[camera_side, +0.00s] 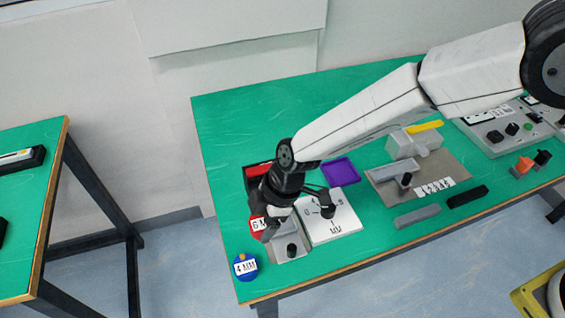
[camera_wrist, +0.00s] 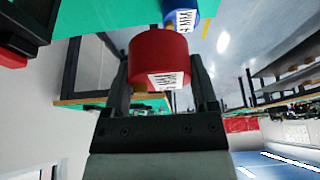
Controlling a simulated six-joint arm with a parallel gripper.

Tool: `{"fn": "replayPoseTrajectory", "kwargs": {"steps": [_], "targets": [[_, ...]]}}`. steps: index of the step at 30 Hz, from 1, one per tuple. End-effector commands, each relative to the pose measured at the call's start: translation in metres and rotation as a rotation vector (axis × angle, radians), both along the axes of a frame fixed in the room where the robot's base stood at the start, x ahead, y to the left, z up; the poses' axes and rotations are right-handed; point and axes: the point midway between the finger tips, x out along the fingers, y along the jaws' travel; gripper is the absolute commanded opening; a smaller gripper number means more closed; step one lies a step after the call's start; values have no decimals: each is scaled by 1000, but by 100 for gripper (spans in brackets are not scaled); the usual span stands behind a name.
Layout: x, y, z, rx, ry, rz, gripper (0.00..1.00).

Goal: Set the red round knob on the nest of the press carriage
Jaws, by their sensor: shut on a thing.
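My gripper (camera_side: 268,228) is at the left front of the green table, shut on the red round knob (camera_side: 257,224) with its white "6 MM" label. In the wrist view the red knob (camera_wrist: 157,58) sits between my two fingers (camera_wrist: 160,72), its label facing the camera. A grey fixture that looks like the press (camera_side: 412,144), with a yellow lever, stands on a grey-brown plate to the right. A smaller grey block with a black knob, possibly the carriage (camera_side: 392,171), is in front of it. I cannot make out its nest.
A blue round knob labelled "4 MM" (camera_side: 245,267) lies near the front left corner. A light grey piece with a black knob (camera_side: 291,249) and a white marked plate (camera_side: 335,225) are close to my gripper. A purple tray (camera_side: 341,171) lies behind.

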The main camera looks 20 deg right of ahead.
Motion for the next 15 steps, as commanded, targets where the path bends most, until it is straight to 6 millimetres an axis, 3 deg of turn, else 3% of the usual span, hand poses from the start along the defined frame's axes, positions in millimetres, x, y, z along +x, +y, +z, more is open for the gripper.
{"fn": "replayPoseTrajectory", "kwargs": {"steps": [15], "targets": [[39, 31, -35, -1, 0, -1, 15]]}}
